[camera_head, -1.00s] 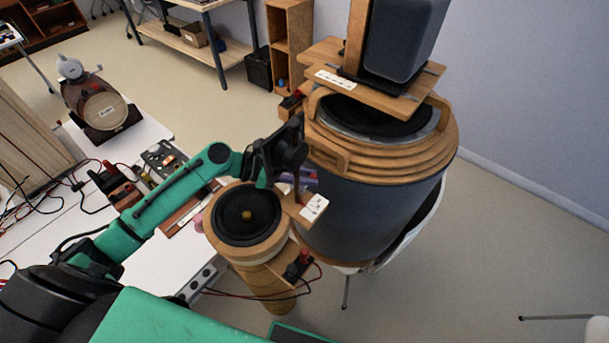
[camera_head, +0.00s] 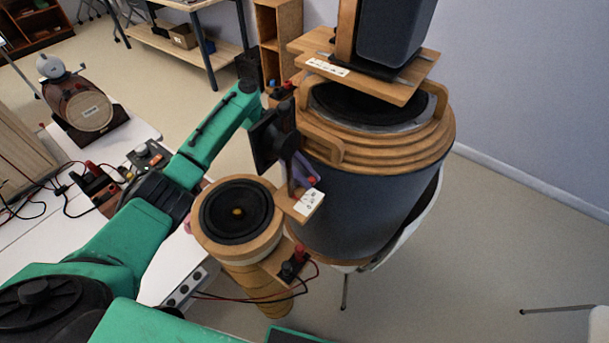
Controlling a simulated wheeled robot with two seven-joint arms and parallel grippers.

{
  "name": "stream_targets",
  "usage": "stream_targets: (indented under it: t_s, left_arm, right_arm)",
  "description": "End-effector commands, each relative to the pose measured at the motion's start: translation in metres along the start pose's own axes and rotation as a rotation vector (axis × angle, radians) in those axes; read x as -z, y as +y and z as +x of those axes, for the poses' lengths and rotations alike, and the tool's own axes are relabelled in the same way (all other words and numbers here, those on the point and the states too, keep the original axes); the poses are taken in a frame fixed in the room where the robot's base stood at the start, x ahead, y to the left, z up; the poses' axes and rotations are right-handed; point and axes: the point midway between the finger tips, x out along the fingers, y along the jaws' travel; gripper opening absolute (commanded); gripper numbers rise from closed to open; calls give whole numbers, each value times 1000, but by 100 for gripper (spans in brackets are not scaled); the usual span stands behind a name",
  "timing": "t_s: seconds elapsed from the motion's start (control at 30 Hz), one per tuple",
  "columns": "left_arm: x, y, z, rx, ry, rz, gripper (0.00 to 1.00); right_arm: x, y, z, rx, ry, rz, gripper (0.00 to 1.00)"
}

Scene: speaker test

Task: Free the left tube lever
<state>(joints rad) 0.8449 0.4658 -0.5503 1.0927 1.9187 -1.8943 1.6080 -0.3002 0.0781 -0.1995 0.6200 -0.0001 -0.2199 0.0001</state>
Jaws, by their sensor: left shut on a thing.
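The left tube is a wooden cylinder (camera_head: 262,285) with a black speaker cone (camera_head: 237,211) in a wooden ring on top. A wooden tab with a white label (camera_head: 309,202) sticks out at its right. A small purple lever (camera_head: 306,168) with a red spot shows just above this tab. My left gripper (camera_head: 295,172) is dark, points down between the tube and the big drum, and is shut on the purple lever. Its fingers hide part of the lever, so the exact grip is unclear. My right gripper is out of view.
A large dark drum (camera_head: 345,210) with wooden rings and handles stands close to the right, with a speaker box (camera_head: 397,30) on its top board. Red and black terminals (camera_head: 294,262) with wires sit low on the tube. A white bench (camera_head: 150,245) lies left.

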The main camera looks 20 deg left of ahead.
Motion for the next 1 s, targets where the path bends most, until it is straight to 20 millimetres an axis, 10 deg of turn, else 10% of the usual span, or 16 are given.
stream_targets:
  t_s: [0.87,0.9,1.0]
  left_arm:
    - [-1,-3,4,162,1,66,0]
    - [-1,-3,4,162,1,66,34]
    - [-1,-3,4,162,1,66,35]
  right_arm:
    - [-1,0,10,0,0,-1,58]
    - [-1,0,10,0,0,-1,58]
    - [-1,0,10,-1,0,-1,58]
